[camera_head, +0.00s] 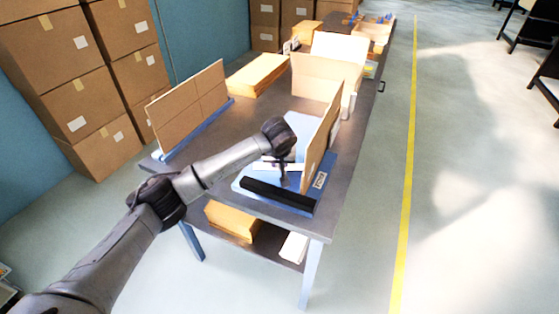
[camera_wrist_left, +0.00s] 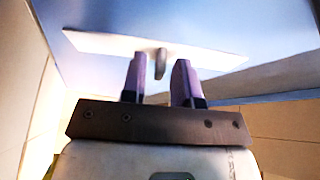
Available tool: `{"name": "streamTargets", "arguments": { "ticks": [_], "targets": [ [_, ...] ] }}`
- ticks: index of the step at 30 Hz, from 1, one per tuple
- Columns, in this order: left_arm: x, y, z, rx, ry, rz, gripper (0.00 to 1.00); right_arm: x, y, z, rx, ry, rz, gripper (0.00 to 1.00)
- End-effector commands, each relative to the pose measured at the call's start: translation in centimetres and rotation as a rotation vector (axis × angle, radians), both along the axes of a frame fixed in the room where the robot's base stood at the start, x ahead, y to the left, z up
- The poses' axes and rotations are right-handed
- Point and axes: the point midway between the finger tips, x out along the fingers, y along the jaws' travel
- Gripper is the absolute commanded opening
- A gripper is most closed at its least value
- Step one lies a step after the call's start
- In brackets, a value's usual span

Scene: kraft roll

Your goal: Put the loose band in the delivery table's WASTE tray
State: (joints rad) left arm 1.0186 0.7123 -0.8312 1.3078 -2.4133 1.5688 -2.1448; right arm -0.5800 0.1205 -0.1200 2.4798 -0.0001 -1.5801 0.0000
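My left gripper (camera_head: 284,181) hangs over a light blue board (camera_head: 243,181) at the near end of a grey table. In the left wrist view its two fingers (camera_wrist_left: 158,80) are apart, and nothing is visibly held between them. A white strip (camera_wrist_left: 100,43) with a short grey peg or handle (camera_wrist_left: 160,63) lies just beyond the fingertips; it also shows in the head view (camera_head: 292,167). I cannot make out a loose band or a tray marked WASTE. My right gripper is out of view.
A black bar (camera_head: 278,194) lies along the board's front edge. An upright cardboard panel (camera_head: 322,140) stands right of the gripper, another cardboard panel (camera_head: 188,105) at the left. Brown cartons (camera_head: 62,88) are stacked at the left.

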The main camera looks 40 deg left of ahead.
Motion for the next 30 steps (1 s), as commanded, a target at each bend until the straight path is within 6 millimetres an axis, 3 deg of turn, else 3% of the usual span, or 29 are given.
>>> {"name": "streamTargets", "arguments": {
  "ticks": [11,24,30],
  "targets": [
    [0.0,0.0,0.6,-0.001,-0.001,0.001,0.33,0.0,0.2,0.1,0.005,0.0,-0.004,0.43],
    [-2.3,-1.8,7.8,0.001,-0.002,-0.001,0.33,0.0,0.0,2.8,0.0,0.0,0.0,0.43],
    [-3.2,-2.4,10.2,0.0,-0.001,0.0,0.33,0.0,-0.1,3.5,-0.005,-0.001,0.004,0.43]
  ]
}}
